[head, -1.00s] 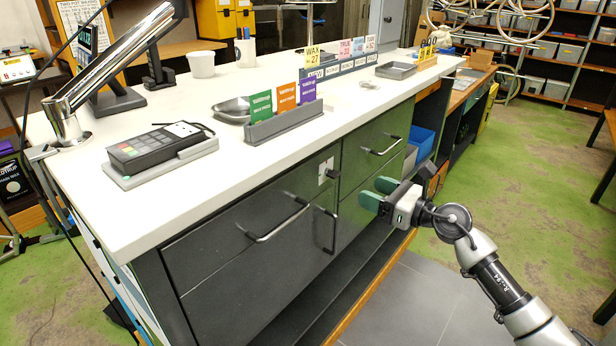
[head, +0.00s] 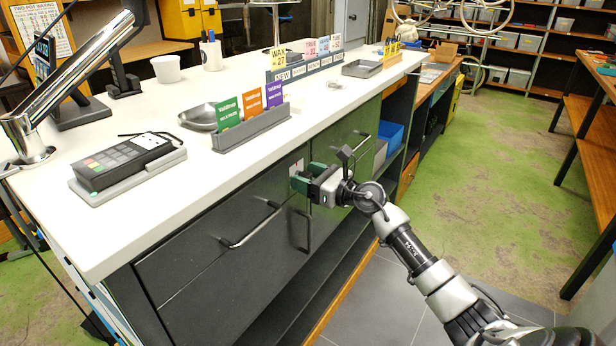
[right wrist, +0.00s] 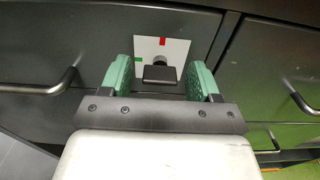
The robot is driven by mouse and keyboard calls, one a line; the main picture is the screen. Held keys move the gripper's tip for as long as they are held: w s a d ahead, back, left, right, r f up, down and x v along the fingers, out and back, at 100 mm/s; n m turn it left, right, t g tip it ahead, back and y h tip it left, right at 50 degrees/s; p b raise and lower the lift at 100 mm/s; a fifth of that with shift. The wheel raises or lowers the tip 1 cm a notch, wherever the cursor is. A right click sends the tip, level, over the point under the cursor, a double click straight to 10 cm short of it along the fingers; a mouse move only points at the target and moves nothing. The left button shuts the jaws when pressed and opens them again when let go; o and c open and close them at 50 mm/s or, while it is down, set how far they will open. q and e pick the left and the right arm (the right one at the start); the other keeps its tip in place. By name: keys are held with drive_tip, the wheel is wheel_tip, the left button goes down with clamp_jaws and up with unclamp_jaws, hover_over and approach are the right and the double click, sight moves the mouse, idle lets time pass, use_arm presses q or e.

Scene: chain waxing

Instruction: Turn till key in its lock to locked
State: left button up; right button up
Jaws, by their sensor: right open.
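The till lock's white plate (right wrist: 178,48) is on the dark counter front in the right wrist view. It has a red mark at its top and a green mark on its left. The black till key (right wrist: 159,74) sticks out of the lock, its wide head lying level across the picture. My right gripper (right wrist: 160,80) is open, with one green finger on each side of the key and a visible gap to each. In the head view my right gripper (head: 306,181) is at the counter front and hides the key; a bit of the plate shows. My left gripper is not in view.
Drawer handles (head: 252,226) stick out beside the lock. The white countertop (head: 230,165) overhangs above it, carrying a card terminal (head: 125,158), a card holder (head: 250,128) and a metal bowl (head: 199,117). Green floor lies open to the right.

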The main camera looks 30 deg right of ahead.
drive_tip(key=c, duration=0.9)
drive_tip(key=shift+c, duration=0.2)
drive_tip(key=m+p, duration=0.2)
drive_tip(key=p, duration=0.1)
drive_tip(key=shift+r+m, duration=0.2)
drive_tip(key=shift+m, duration=0.2)
drive_tip(key=m+p, duration=0.4)
drive_tip(key=m, duration=0.1)
drive_tip(key=m+p, duration=0.3)
drive_tip(key=m, duration=0.2)
drive_tip(key=shift+m, duration=0.4)
drive_tip(key=shift+f+m+p, duration=0.2)
drive_tip(key=shift+m+p, duration=1.15)
drive_tip(key=shift+m, duration=0.75)
